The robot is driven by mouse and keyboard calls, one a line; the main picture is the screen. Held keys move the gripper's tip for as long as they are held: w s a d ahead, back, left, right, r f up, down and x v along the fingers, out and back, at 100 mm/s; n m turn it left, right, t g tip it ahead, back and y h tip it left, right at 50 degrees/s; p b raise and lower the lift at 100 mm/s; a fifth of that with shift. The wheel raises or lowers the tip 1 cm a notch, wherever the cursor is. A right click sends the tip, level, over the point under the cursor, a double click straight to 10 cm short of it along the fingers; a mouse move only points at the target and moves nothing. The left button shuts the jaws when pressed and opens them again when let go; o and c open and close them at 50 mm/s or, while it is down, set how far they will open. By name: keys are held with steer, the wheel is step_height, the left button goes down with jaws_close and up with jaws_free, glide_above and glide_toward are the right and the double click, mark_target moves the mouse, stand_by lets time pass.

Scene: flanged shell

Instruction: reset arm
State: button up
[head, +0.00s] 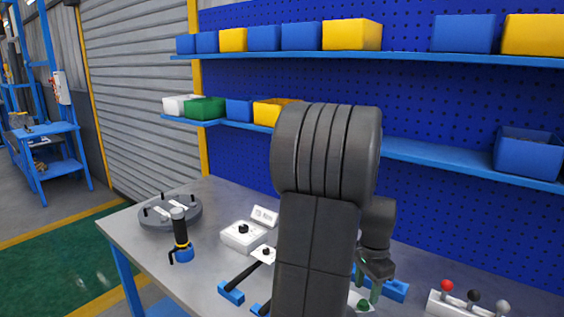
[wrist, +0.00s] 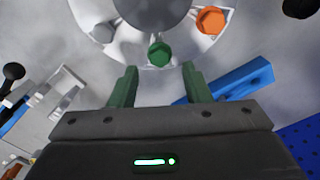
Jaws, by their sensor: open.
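My gripper (wrist: 159,72) is open, its two green fingers apart with nothing held between them. A round metal flange (wrist: 180,50) lies just beyond the fingertips at the top of the wrist view. It carries a green hex bolt (wrist: 159,54), an orange hex bolt (wrist: 211,20) and a grey bolt (wrist: 103,33). The green bolt appears between and just past the fingertips; I cannot tell the gap in depth. In the head view my gripper (head: 366,283) points down at the bench, and my arm hides most of the flanged shell.
On the grey bench (head: 212,285) stand a round grey fixture (head: 170,213), a black and blue tool (head: 181,238), a white box (head: 243,236) and a stand with coloured knobs (head: 470,303). A blue bar (wrist: 235,80) lies right of the fingers. Bin shelves (head: 420,150) run behind.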

mark_target(364, 302)
step_height(364, 302, down, 4)
steer(key=shift+r, duration=0.2)
steer(key=shift+r+n, duration=0.15)
steer(key=shift+n, duration=0.35)
steer(key=shift+r+n, duration=0.1)
steer(key=shift+n, duration=0.7)
steer(key=n, duration=1.7)
